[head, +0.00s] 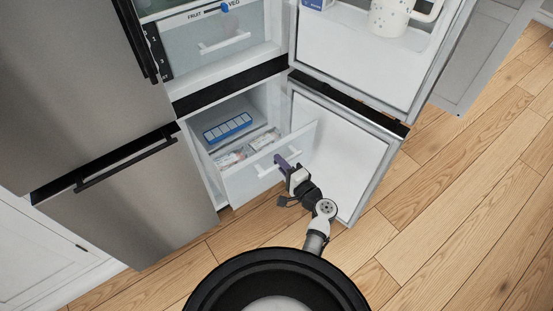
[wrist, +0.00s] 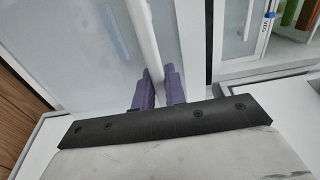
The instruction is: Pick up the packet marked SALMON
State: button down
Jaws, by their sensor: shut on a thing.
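My gripper (head: 283,163) is shut on the white bar handle (head: 265,171) of the freezer drawer (head: 250,185). In the wrist view the purple fingers (wrist: 158,88) sit on both sides of the handle (wrist: 146,40). The drawer is pulled part way out of the lower compartment. Two flat packets lie in it: one at the left (head: 230,158) and one at the right (head: 264,140). Their print is too small to read, so I cannot tell which is marked SALMON.
A blue tray with pale cells (head: 228,127) lies behind the packets. The lower freezer door (head: 345,150) stands open to the right of my arm. The upper door (head: 375,50) is also open and holds a white speckled jug (head: 392,18). A closed FRUIT/VEG drawer (head: 215,45) is above.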

jog(key=shift+s+d, duration=0.3)
jog(key=shift+s, duration=0.1)
jog(key=c, duration=1.4)
grip_release()
jog(key=shift+c, duration=0.2)
jog(key=b+v, duration=0.3)
jog(key=v, duration=1)
jog(key=shift+s+d, duration=0.25)
jog(key=shift+s, duration=0.1)
